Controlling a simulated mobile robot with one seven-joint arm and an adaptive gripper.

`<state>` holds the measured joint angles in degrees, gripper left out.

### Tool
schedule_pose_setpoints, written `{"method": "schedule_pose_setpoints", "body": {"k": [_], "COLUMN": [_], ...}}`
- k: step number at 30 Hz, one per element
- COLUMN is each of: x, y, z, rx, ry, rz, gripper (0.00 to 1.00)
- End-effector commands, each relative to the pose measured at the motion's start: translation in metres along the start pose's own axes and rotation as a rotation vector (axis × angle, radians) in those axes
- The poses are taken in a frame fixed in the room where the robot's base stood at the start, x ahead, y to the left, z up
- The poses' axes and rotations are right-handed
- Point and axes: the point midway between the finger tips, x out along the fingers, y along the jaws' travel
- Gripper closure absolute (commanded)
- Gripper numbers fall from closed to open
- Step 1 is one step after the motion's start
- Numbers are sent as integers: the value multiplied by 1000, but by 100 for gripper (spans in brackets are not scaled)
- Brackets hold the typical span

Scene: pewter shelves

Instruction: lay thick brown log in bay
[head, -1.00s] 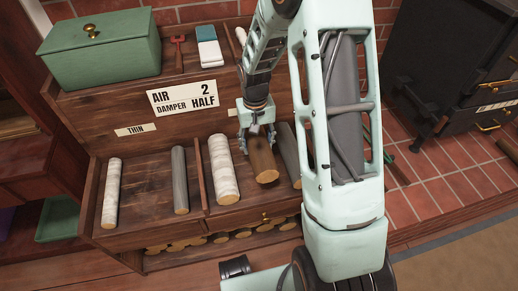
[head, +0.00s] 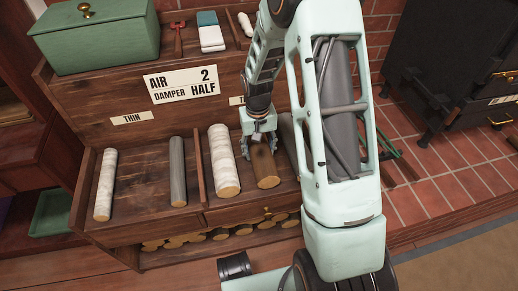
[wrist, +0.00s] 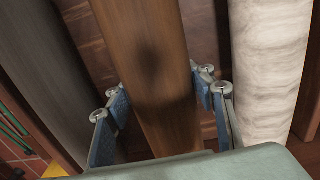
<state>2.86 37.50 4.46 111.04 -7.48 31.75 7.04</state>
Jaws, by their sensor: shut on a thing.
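The thick brown log (head: 263,165) lies lengthwise in the right-hand bay, between the thick white birch log (head: 222,160) and a thick grey log (head: 285,140). My gripper (head: 260,140) is over its rear part, with a finger on each side, shut on it. In the wrist view the brown log (wrist: 152,60) runs between the finger pads of my gripper (wrist: 160,105). The white log (wrist: 268,65) is to its right and the grey log (wrist: 45,70) to its left, both apart from it. Whether the brown log's underside touches the bay floor is hidden.
A divider (head: 199,165) separates this bay from the left one, labelled THIN (head: 131,118), which holds a thin white log (head: 105,185) and a thin grey log (head: 177,172). A green box (head: 92,35) stands on the upper shelf. The black stove (head: 450,70) is at right.

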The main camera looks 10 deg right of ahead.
Motion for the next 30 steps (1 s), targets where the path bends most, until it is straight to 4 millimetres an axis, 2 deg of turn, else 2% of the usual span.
{"method": "schedule_pose_setpoints", "body": {"k": [13, 14, 15, 19, 30], "x": [3, 3, 3, 4, 0], "y": [0, 0, 0, 0, 0], "z": [-1, -1, -1, -1, 0], "rx": [0, 0, 0, 0, 0], "ry": [2, 2, 2, 2, 2], "rz": [0, 0, 0, 0, 0], "gripper": [98, 48, 44, 30, 30]}}
